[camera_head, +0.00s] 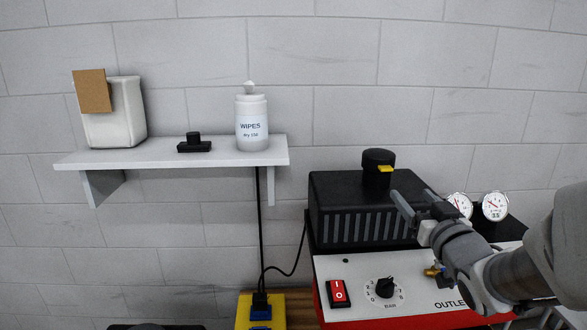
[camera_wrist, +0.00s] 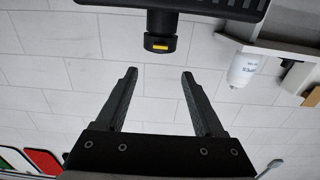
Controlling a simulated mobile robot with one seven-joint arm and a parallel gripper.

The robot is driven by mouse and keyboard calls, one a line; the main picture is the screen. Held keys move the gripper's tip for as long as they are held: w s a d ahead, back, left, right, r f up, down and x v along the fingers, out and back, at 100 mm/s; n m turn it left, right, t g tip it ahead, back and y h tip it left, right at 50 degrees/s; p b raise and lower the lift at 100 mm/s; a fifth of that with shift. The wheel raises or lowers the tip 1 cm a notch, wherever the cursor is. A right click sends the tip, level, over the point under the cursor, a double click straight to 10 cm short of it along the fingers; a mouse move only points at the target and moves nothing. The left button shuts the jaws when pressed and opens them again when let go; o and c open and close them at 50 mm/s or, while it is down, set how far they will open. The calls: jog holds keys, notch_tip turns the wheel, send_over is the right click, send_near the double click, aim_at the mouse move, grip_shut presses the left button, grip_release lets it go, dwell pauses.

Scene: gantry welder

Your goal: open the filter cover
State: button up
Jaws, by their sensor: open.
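A black round cap with a yellow tab (camera_head: 378,160), which looks like the filter cover, stands upright on top of a black vented box (camera_head: 335,190). It appears closed. In the wrist view the cap (camera_wrist: 160,22) hangs at the top middle, as that picture is upside down, with its yellow tab (camera_wrist: 160,47) facing me. My gripper (camera_head: 412,203) is open and empty in front of the vented box, with its fingers towards the cap. In the wrist view the fingertips (camera_wrist: 159,73) are apart, with the cap beyond them and not touched.
Two gauges (camera_head: 495,206) stand right of the box, partly behind my arm. A panel with a red switch (camera_head: 338,293) and a black knob (camera_head: 385,287) is below. A shelf (camera_head: 170,152) at left bears a wipes bottle (camera_head: 252,125) and a white container (camera_head: 118,125).

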aim_at(388, 169)
jog(key=w+b, duration=0.2)
jog(key=w, duration=1.3)
jog(key=shift+w, duration=0.4)
grip_shut()
dwell(0.6)
